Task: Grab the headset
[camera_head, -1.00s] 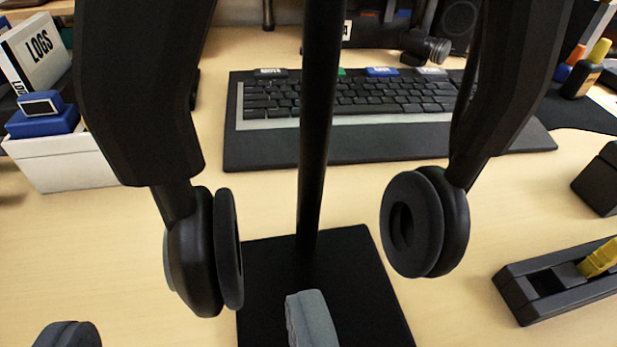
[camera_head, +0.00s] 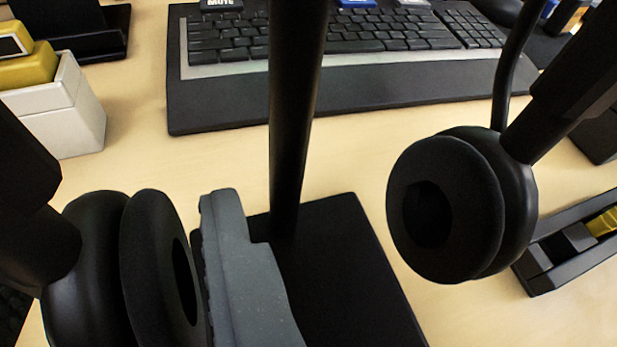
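The black headset hangs in front of me, its left ear cup (camera_head: 85,270) low at the left and its right ear cup (camera_head: 450,205) at the right. A black stand pole (camera_head: 292,110) rises between them from a flat black base (camera_head: 350,270). My gripper (camera_head: 125,265) is open around the left ear cup. Its grey right finger stands just right of the cushion, between cup and pole; whether it touches is unclear. The left finger is mostly hidden, with perhaps a dark bit at the lower left edge. The headband is out of view.
A black keyboard with a wrist rest (camera_head: 370,85) lies behind the stand. A white box (camera_head: 60,110) with a yellow item is at the left. A black holder (camera_head: 560,250) with a yellow item sits at the right. Bare wood shows between stand and keyboard.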

